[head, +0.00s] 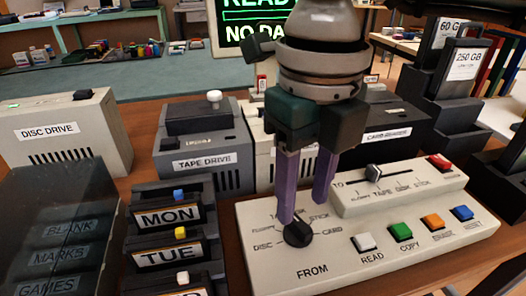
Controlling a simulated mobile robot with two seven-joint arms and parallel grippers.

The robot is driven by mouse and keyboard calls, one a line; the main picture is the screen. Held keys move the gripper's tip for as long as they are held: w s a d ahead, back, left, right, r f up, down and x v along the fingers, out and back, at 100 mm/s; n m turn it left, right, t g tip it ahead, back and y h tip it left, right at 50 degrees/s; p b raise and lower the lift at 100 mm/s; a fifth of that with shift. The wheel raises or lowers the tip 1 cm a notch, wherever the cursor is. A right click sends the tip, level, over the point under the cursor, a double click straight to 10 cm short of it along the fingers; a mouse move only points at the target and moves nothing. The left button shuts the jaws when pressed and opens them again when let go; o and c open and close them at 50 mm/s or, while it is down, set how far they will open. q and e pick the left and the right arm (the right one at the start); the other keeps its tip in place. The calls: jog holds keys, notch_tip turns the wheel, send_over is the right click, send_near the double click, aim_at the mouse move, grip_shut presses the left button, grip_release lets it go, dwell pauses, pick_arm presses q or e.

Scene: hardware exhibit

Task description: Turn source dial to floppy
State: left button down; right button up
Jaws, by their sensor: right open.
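The source dial (298,234) is a black round knob above the word FROM on a cream control panel (272,273). Labels around it include DISC at left, CARD at right and STICK above; the one at upper left is partly hidden and hard to read. The dial's pointer direction is not clear. My right gripper (303,208) points down over the dial, its two purple fingers open and apart. The left fingertip is at the dial's upper left edge, the right one beyond its upper right; contact cannot be told. My left gripper is not in view.
READ (363,242), COPY (401,232) and two more buttons line the panel's right, with a red switch (439,162) behind. A tape drive (203,150) and disc drive (62,132) stand behind left.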

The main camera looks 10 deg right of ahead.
aim_at(300, 222)
jog(key=shift+f, duration=1.9)
grip_shut()
